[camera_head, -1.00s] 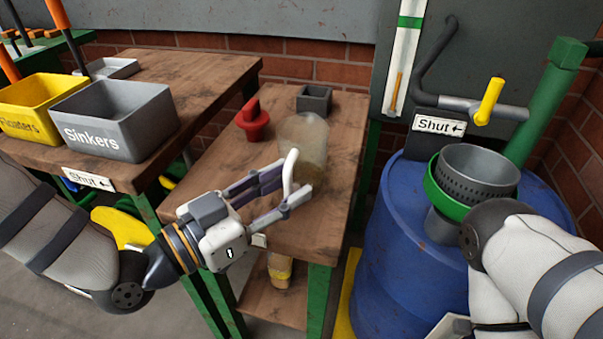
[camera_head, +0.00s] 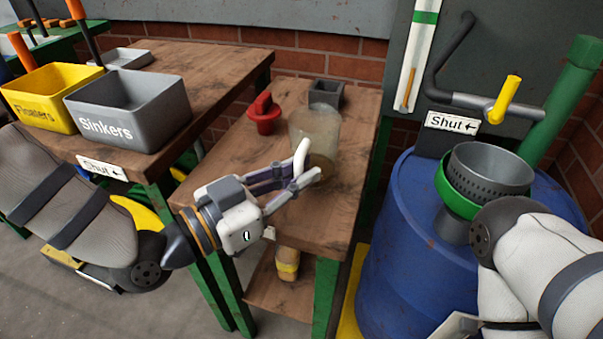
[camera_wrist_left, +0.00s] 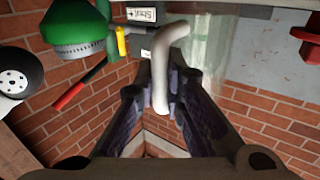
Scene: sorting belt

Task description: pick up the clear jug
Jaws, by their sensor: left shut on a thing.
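The clear jug (camera_head: 318,128) is see-through, with a pale, thick handle (camera_head: 301,158), and is over the small wooden table. My left gripper (camera_head: 297,182) is shut on the handle, at the jug's near side. In the left wrist view the handle (camera_wrist_left: 163,62) stands between my two fingers, with the jug's clear wall (camera_wrist_left: 205,45) behind it. The jug looks upright in the head view. Its base is partly hidden by my fingers, and I cannot tell whether it touches the table. My right arm comes in at the right; its gripper is out of view.
A red object (camera_head: 265,115) and a small grey box (camera_head: 326,94) are behind the jug on the small table (camera_head: 330,215). The grey Sinkers bin (camera_head: 130,112) and yellow Floaters bin (camera_head: 45,95) stand left. A blue drum (camera_head: 400,250) with a strainer (camera_head: 488,168) is right.

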